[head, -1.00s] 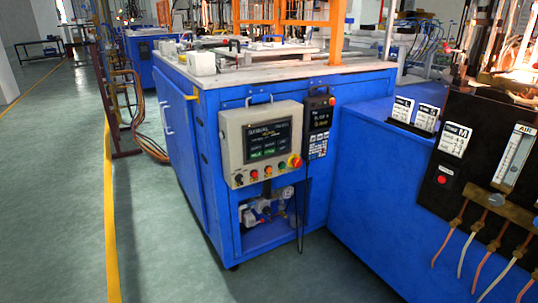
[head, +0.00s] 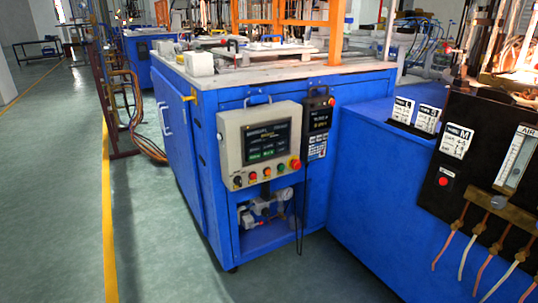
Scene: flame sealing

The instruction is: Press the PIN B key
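A beige control panel (head: 260,146) with a dark touch screen (head: 267,141) is mounted on the front of a blue machine cabinet. The screen has a heading, small text and a row of dark green keys along its bottom. Below it sit several coloured buttons (head: 253,178) and a red emergency stop knob (head: 295,164). A black pendant (head: 319,124) with a small display and a keypad (head: 317,146) hangs to the right of the panel. Key labels are too small to read, so I cannot tell which one is PIN B. Neither gripper is in view.
The blue cabinet (head: 313,205) has an open lower bay with a regulator and gauge (head: 265,208). A lower blue unit (head: 365,190) stands to the right, with label cards, a flowmeter (head: 515,158) and hoses. Open green floor (head: 60,190) with a yellow line lies left.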

